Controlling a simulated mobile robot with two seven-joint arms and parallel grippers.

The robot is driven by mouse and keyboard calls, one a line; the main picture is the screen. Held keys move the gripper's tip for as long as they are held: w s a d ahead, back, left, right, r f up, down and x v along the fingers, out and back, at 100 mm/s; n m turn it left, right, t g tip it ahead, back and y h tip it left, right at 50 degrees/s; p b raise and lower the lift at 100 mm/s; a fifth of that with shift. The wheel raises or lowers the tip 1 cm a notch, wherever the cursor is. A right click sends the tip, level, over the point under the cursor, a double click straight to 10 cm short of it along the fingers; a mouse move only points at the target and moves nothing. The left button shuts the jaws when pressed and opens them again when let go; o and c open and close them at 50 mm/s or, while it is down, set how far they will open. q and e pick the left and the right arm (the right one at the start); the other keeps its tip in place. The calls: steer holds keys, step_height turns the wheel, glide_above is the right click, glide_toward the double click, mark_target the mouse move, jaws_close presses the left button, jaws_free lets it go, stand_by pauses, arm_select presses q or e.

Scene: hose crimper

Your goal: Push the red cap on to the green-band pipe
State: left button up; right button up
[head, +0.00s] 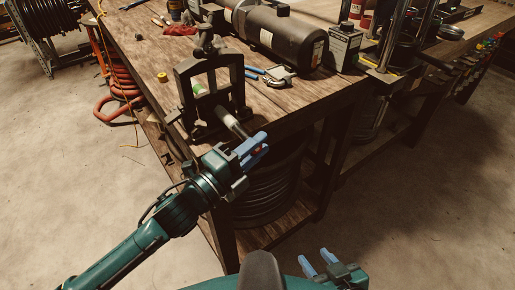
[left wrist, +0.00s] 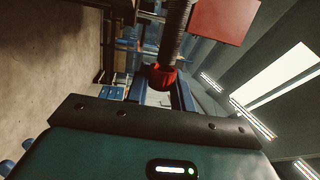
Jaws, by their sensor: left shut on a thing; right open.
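The red cap (left wrist: 162,77) is between the blue fingers of my left gripper (left wrist: 160,92) in the left wrist view. My left gripper (head: 254,146) is shut on it in front of the bench, and its fingers largely hide the cap in the head view. A grey ribbed pipe (left wrist: 175,35) meets the cap end-on; I cannot tell how far the cap sits over it. In the head view the pipe (head: 234,124) sticks out of a dark clamp frame (head: 183,90) towards my left gripper. A green patch (head: 198,89) shows inside the frame. My right gripper (head: 318,263) is open and empty.
The wooden bench (head: 145,60) holds a dark cylinder (head: 290,38), a box-shaped can (head: 343,47), a blue-handled tool (head: 268,75) and a yellow piece (head: 162,77). A hose coil (head: 268,190) is below the bench. The floor at right is clear.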

arm_select(q)
steer(key=shift+w+a, duration=0.5)
steer(key=shift+w, duration=0.1)
steer(key=shift+w+a, duration=0.1)
steer(key=shift+w, duration=0.1)
steer(key=o, duration=1)
steer(key=shift+b+v, duration=1.2)
steer(key=shift+v, duration=5.4)
